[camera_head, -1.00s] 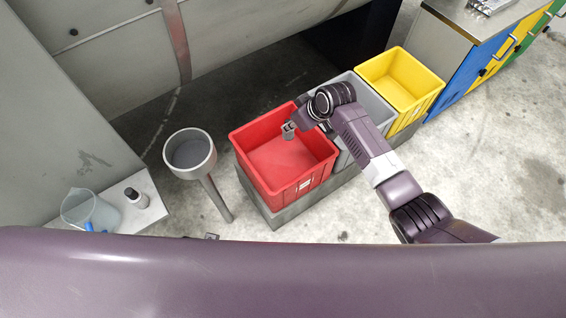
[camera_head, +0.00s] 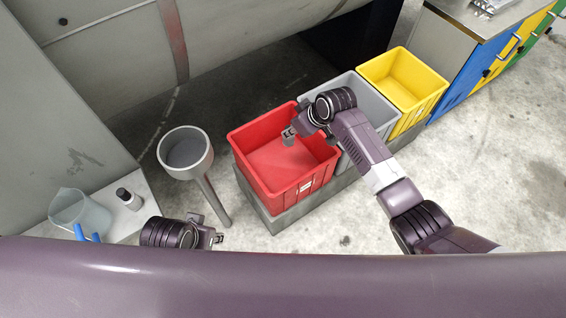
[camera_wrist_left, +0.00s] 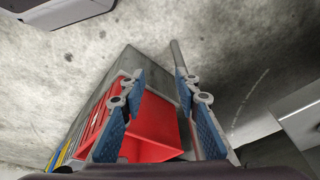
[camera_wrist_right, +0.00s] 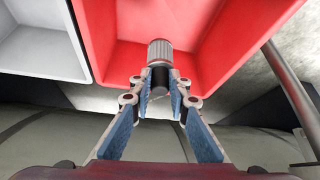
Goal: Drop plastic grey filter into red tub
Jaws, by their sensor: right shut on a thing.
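The red tub (camera_head: 262,186) stands in the middle of the head view; its inside shows empty below my right gripper. My right gripper (camera_head: 291,132) hangs over the tub's back right part. In the right wrist view its fingers (camera_wrist_right: 160,88) are shut on the grey filter (camera_wrist_right: 160,50), a ribbed grey cylinder with a dark band, with the red tub (camera_wrist_right: 205,25) beyond it. My left gripper (camera_head: 217,238) is low at the left, in front of the pedestal. In the left wrist view its fingers (camera_wrist_left: 156,85) are apart with nothing between them.
A grey tub (camera_head: 384,108) and a yellow tub (camera_head: 432,92) stand right of the red one. A round grey pedestal cup (camera_head: 207,165) stands to its left. A clear jug (camera_head: 75,208) and a small bottle (camera_head: 130,203) are on a ledge at far left.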

